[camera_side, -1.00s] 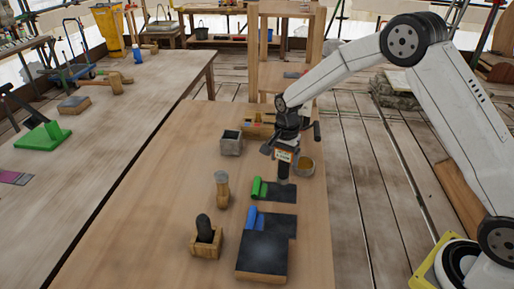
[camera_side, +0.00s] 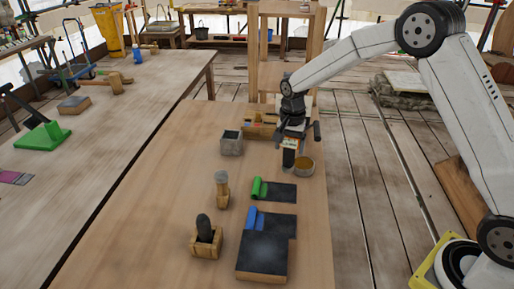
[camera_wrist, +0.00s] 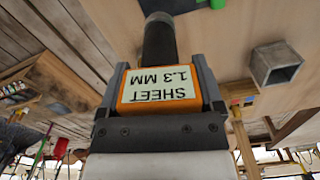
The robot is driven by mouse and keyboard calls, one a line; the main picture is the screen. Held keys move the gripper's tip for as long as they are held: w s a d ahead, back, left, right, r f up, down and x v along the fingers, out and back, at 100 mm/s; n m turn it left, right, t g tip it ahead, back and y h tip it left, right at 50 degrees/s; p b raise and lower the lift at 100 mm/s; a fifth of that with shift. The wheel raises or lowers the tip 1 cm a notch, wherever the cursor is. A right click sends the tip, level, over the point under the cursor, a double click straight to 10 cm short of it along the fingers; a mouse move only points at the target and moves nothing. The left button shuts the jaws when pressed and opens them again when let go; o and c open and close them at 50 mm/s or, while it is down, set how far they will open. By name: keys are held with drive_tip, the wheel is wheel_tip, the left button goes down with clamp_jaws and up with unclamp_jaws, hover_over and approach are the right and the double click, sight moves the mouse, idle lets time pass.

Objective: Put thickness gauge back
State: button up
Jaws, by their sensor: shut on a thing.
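The thickness gauge (camera_wrist: 158,92) is held between the jaws of my gripper (camera_wrist: 160,80) in the wrist view. It has an orange body, a pale label reading "SHEET 1.3 MM" and a dark cylindrical part (camera_wrist: 158,42) extending beyond the jaws. In the side view my gripper (camera_side: 291,140) holds the gauge above the table, beside the round tin, with the dark part (camera_side: 288,158) hanging down. A wooden rack (camera_side: 256,131) with small coloured items stands behind it, partly hidden by my gripper.
A round tin (camera_side: 304,167) is close to the gauge. A grey square pot (camera_side: 231,145) stands left of it. Nearer are a green roll (camera_side: 259,188) on a dark sheet, a blue roll (camera_side: 251,217), a wooden tool (camera_side: 222,191) and a wooden box (camera_side: 206,245). The table's left side is clear.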

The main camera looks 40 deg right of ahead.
drive_tip(key=shift+s+d+r+n, duration=0.1)
drive_tip(key=shift+d+r+n, duration=0.25)
drive_tip(key=shift+r, duration=0.35)
drive_tip(key=shift+s+d+r+n, duration=0.1)
drive_tip(key=shift+d+r+n, duration=0.1)
drive_tip(key=shift+r+n, duration=0.4)
drive_tip(key=shift+s+d+r+n, duration=0.1)
drive_tip(key=shift+d+r+n, duration=0.15)
drive_tip(key=shift+r, duration=0.55)
drive_tip(key=w+d+f, duration=0.1)
drive_tip(key=w+f, duration=0.8)
drive_tip(key=w, duration=0.4)
drive_tip(key=shift+w, duration=0.2)
drive_tip(key=shift+f, duration=0.2)
drive_tip(key=shift+w+f, duration=0.15)
drive_tip(key=shift+f, duration=0.75)
drive_tip(key=shift+w+f, duration=0.15)
drive_tip(key=shift+f, duration=0.75)
drive_tip(key=shift+f, duration=0.15)
drive_tip(key=o, duration=1.3)
